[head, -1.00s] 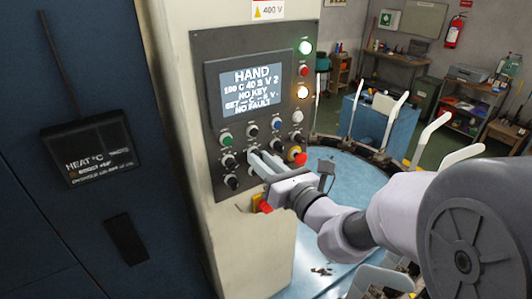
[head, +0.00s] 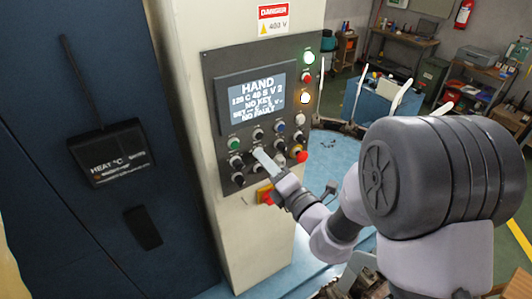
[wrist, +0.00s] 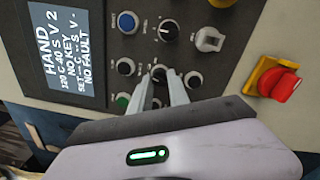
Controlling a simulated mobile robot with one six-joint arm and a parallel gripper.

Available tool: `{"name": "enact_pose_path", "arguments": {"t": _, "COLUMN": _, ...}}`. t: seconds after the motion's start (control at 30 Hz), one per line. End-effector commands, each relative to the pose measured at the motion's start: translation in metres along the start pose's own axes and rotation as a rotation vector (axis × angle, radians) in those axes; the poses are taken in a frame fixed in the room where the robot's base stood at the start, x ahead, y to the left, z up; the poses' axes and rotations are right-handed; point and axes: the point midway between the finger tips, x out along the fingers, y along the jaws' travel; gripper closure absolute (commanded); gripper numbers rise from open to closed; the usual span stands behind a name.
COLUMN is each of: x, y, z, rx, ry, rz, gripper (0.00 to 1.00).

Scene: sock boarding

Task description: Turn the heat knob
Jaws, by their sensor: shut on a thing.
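The control panel (head: 222,100) is a dark plate on a cream cabinet, with rows of knobs and buttons below a screen. My gripper (head: 258,153) reaches its middle knob rows. In the wrist view my gripper (wrist: 161,76) is shut on a knob (wrist: 158,71), which its fingers partly hide. I cannot read that knob's label. A black knob with a white mark (wrist: 169,30) and another black knob (wrist: 193,79) sit close by. The screen (wrist: 67,48) reads HAND, 120 C 40 S V 2, NO KEY, NO FAULT.
A red switch on yellow (wrist: 278,80) and a pale switch (wrist: 209,39) are near my fingers. A dark blue cabinet (head: 90,225) with a HEAT °C box (head: 108,155) stands left.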

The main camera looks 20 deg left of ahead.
Motion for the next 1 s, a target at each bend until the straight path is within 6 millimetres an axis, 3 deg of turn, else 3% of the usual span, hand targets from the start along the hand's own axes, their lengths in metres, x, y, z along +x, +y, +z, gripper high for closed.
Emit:
{"name": "enact_pose_path", "arguments": {"t": 0.5, "x": 0.0003, "y": 0.0050, "z": 0.0012, "rx": 0.452, "ry": -0.019, "rz": -0.006, "gripper": 1.00}}
{"name": "enact_pose_path", "arguments": {"t": 1.0, "x": 0.0003, "y": 0.0029, "z": 0.0004, "rx": 0.673, "ry": -0.030, "rz": -0.007, "gripper": 1.00}}
